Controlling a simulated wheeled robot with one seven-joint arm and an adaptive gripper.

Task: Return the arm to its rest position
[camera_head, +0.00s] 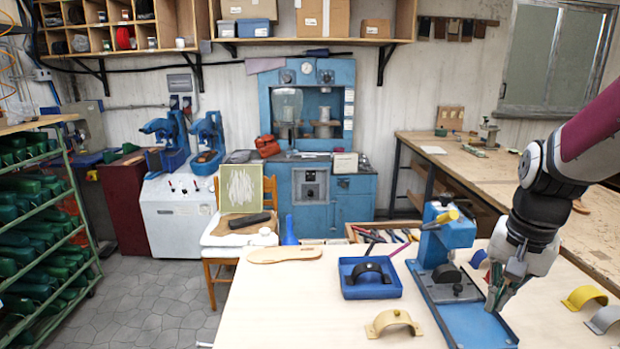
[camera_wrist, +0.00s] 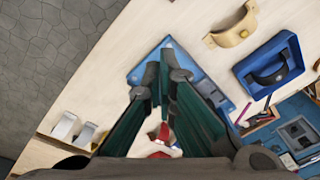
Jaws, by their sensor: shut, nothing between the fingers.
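My arm comes in from the right in the head view. My gripper (camera_head: 493,300) points down over the right edge of a blue jig base (camera_head: 450,309) on the pale worktable. I cannot tell its exact height above the base. In the wrist view my gripper (camera_wrist: 166,55) has its green fingers converged at the tips, shut, with nothing seen between them. The blue base (camera_wrist: 141,73) shows below the tips, partly hidden by the fingers.
A blue tray (camera_head: 348,287) holding a dark strap and a beige strap (camera_head: 393,322) lie left of the jig. A yellow strap (camera_head: 583,296) and a grey strap (camera_head: 604,318) lie right. A tan sole (camera_head: 284,254) lies far left. The worktable's left front is clear.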

